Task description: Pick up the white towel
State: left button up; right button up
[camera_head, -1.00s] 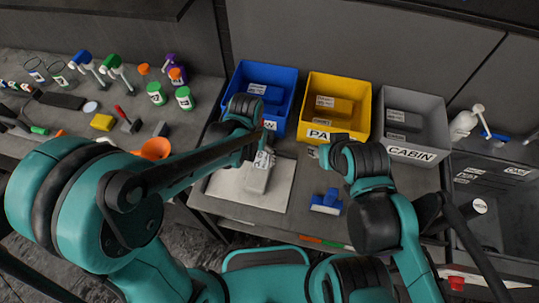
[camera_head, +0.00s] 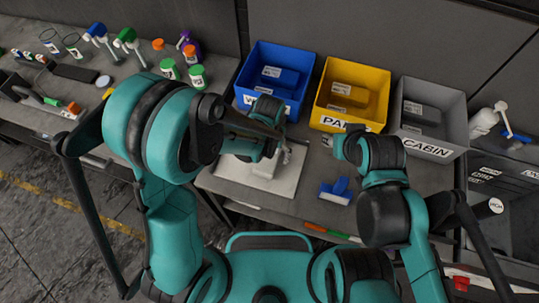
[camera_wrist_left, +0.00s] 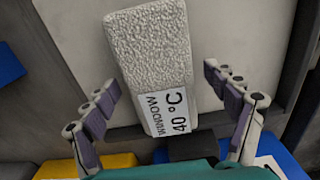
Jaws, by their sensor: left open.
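The white towel (camera_wrist_left: 155,50) is a folded, textured block with a label reading "40°C WINDOW". In the left wrist view it lies between the two fingers of my left gripper (camera_wrist_left: 161,77), with a gap on each side. The gripper is open and holds nothing. In the head view the towel (camera_head: 266,168) shows partly below my left wrist, on a pale mat (camera_head: 287,186); the rest is hidden by the arm. My right gripper (camera_head: 328,141) is in front of the yellow bin, small and partly hidden, so its opening is unclear.
Blue (camera_head: 254,95), yellow (camera_head: 327,118) and grey (camera_head: 440,150) bins stand behind the mat. Several bottles stand on the left bench. A white pump bottle (camera_head: 485,122) is at the right.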

pick_arm(q)
jog(key=c, duration=1.4)
jog(key=shift+o, duration=0.2)
jog(key=shift+r, duration=0.1)
